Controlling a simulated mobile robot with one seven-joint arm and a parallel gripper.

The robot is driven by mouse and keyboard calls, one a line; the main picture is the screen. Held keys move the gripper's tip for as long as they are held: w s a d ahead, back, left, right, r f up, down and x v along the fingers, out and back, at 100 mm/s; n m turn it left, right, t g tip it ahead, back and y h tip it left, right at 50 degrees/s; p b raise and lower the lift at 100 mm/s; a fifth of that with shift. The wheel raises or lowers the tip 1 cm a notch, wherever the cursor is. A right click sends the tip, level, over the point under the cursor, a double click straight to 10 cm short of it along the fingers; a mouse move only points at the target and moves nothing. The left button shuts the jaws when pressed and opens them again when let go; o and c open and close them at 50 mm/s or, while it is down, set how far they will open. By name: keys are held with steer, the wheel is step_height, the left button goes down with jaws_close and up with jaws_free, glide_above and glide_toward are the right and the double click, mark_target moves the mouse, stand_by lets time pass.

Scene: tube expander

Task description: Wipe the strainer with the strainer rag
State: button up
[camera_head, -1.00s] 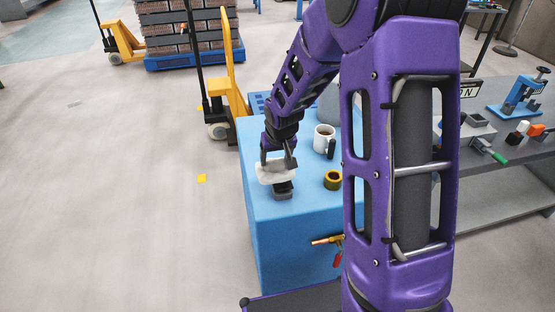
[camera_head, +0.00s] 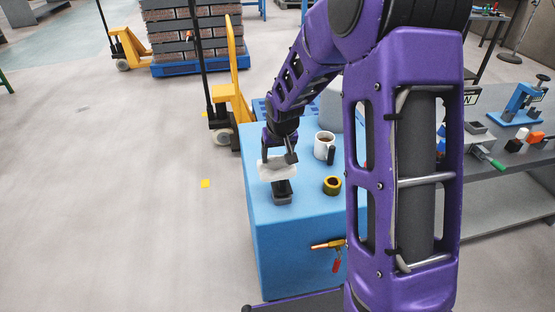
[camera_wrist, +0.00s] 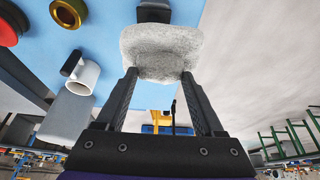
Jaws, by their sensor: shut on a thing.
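My gripper (camera_head: 278,157) is shut on a whitish rag (camera_head: 278,169), which hangs in front of the fingertips and is the strainer rag by its look. The rag also fills the top middle of the wrist view (camera_wrist: 160,50), between my two finger ends (camera_wrist: 160,76). A small dark grey open-topped box (camera_head: 282,194) sits on the blue table (camera_head: 290,235) just below the rag; it may be the strainer. Its dark edge shows behind the rag in the wrist view (camera_wrist: 154,12). I cannot tell whether rag and box touch.
A brass ring (camera_head: 332,186) and a white mug (camera_head: 324,145) stand right of the box. A grey cylinder (camera_wrist: 65,118) is behind the mug. A brass valve with a red handle (camera_head: 337,262) is at the table's front. Open floor lies left.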

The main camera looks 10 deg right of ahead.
steer(key=shift+r+p, duration=1.5)
steer(key=shift+r, duration=1.05)
steer(key=shift+w+f, duration=0.1)
